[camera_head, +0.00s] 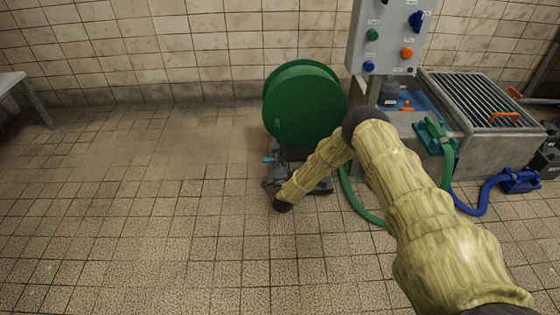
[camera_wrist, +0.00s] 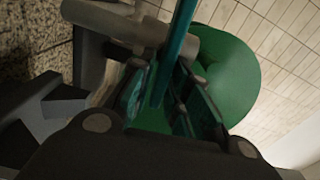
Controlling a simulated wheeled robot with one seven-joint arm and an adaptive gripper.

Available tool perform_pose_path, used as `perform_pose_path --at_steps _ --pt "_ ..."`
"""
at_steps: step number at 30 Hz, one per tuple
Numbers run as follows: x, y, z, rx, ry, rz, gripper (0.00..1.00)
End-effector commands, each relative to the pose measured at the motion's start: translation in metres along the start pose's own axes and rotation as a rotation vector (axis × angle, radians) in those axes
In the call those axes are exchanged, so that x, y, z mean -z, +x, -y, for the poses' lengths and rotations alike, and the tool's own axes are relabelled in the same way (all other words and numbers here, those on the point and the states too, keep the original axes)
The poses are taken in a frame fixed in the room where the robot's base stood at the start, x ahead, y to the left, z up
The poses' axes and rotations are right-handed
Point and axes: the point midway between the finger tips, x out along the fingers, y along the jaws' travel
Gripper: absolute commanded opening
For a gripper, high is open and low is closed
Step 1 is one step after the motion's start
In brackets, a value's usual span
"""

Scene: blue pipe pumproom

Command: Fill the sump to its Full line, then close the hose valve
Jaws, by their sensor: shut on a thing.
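The hose valve's teal lever (camera_head: 268,160) shows at the base of a green hose reel (camera_head: 305,103). In the wrist view my gripper (camera_wrist: 160,92) is shut on the teal lever (camera_wrist: 176,50), which runs up between its fingers. In the head view my gripper is small and partly hidden by my arm beside the reel's base. The sump (camera_head: 468,150) looks like the grey concrete tank at the right, with blue water (camera_head: 424,100) at its left end. Its Full line cannot be made out.
A green hose (camera_head: 360,208) curves across the floor to a green fitting (camera_head: 434,137) on the tank. A grey control panel (camera_head: 390,38) stands behind. A blue hose (camera_head: 480,205) lies at right. A metal grating (camera_head: 478,98) covers much of the tank. The left floor is clear.

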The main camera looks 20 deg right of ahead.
Motion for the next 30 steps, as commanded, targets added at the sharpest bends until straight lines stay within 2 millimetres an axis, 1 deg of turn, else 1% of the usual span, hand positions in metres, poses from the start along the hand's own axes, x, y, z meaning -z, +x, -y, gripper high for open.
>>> perform_pose_path --at_steps 1,9,23,24,26,30 --pt "0.0014 -0.0007 -0.0029 -0.002 0.021 -0.002 0.00" --pt "0.0010 -0.0004 -0.0037 -0.002 0.096 -0.001 0.00" --pt "0.0009 -0.0005 -0.0039 -0.002 0.108 -0.001 0.00" --pt "0.0009 -0.0005 -0.0039 -0.002 0.108 -0.001 0.21" --pt "0.0008 -0.0005 -0.0039 -0.002 0.108 -0.001 0.32" --pt "-0.0001 -0.0003 -0.0034 -0.001 0.108 0.000 0.32"
